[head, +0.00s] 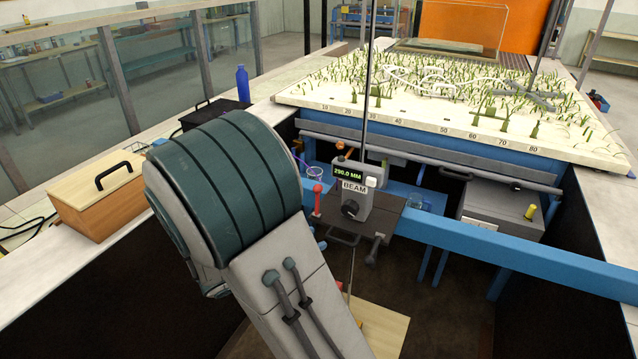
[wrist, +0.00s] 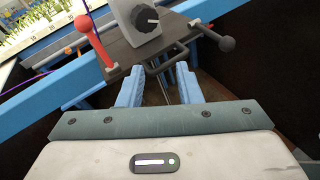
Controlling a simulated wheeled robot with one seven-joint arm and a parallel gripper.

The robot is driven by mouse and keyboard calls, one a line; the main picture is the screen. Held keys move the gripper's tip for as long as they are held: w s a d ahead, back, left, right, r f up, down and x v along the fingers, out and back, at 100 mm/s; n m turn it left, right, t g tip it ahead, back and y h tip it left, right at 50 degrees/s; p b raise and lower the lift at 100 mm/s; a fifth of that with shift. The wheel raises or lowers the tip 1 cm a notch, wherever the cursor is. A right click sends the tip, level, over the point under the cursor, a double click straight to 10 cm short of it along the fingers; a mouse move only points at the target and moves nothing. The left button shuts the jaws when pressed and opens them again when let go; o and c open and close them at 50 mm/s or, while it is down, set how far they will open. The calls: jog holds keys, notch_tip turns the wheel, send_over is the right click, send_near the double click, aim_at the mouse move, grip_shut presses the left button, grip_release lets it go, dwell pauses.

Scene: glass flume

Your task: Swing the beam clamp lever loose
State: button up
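The beam unit (head: 354,205) is a grey box marked BEAM on a dark plate (head: 405,222), at the blue beam. It has a green readout of 290.0 MM and a black knob. A red-topped lever (head: 317,196) stands upright at its left, and it also shows in the wrist view (wrist: 92,38). A grey lever with a dark ball end (head: 375,247) sits at its right, also in the wrist view (wrist: 222,41). No label shows which one is the clamp lever. My gripper (wrist: 158,84) is open and empty, below and between the two levers. My arm hides it in the head view.
The blue beam (head: 520,262) crosses the channel. A dark bar handle (head: 344,239) on the plate's front edge lies just beyond my fingertips. A grey box (head: 500,208) with a yellow knob stands right. A wooden box (head: 97,195) sits on the left ledge.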

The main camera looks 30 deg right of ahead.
aim_at(317, 202)
jog(key=w+a+r+n+t+h+p, duration=0.1)
jog(key=w+a+r+n+t, duration=0.15)
jog(key=w+n+t, duration=0.25)
jog(key=p+x, duration=0.1)
jog(key=x, duration=0.3)
jog(key=p+x, duration=0.1)
jog(key=x, duration=0.3)
jog(key=p+x, duration=0.1)
jog(key=x, duration=0.4)
jog(key=shift+w+a+f, duration=0.1)
jog(key=shift+f, duration=0.3)
grip_shut()
